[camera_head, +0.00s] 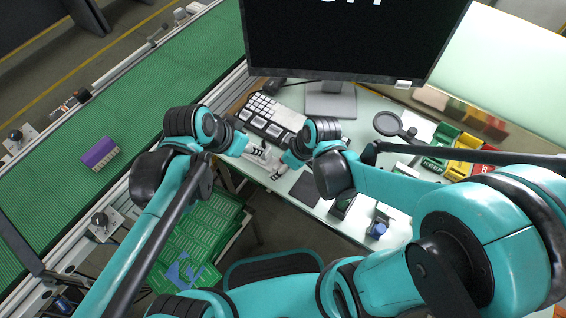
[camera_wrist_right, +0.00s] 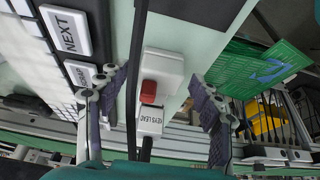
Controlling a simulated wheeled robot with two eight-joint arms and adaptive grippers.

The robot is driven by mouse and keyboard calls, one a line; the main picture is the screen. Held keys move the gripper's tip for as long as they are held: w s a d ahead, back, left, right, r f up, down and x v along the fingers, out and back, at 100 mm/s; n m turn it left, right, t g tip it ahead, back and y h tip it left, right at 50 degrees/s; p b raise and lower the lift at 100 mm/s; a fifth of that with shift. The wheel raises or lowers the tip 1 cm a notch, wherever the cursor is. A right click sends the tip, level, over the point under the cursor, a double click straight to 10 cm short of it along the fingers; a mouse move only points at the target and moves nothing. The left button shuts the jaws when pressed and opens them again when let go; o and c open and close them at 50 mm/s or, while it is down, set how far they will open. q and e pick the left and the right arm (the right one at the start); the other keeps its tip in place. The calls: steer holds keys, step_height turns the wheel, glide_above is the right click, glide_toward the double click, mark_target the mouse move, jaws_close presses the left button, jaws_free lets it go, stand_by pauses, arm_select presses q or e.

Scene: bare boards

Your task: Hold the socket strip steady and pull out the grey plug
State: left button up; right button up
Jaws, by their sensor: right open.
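In the right wrist view, a pale block (camera_wrist_right: 165,68), which may be part of the socket strip, lies on the tabletop. A red piece (camera_wrist_right: 148,91) and a white tag reading "KEYS LEAD" (camera_wrist_right: 150,121) sit below it, beside a dark cable. My right gripper (camera_wrist_right: 158,76) is open, its fingers apart on either side of the block. In the head view, my right gripper (camera_head: 283,164) is at the table's near left edge, close to my left gripper (camera_head: 254,153). The left fingers are too small to read. I cannot pick out a grey plug with certainty.
A keyboard (camera_head: 266,113) with large white keys lies just beyond the grippers, before a monitor (camera_head: 350,40). Green boards (camera_head: 195,235) lie below the table's left edge. A green conveyor (camera_head: 60,200) carries a purple box (camera_head: 100,153). Coloured bins (camera_head: 462,152) stand at right.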

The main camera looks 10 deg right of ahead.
steer(key=c, duration=1.5)
steer(key=o, duration=1.3)
jaws_close()
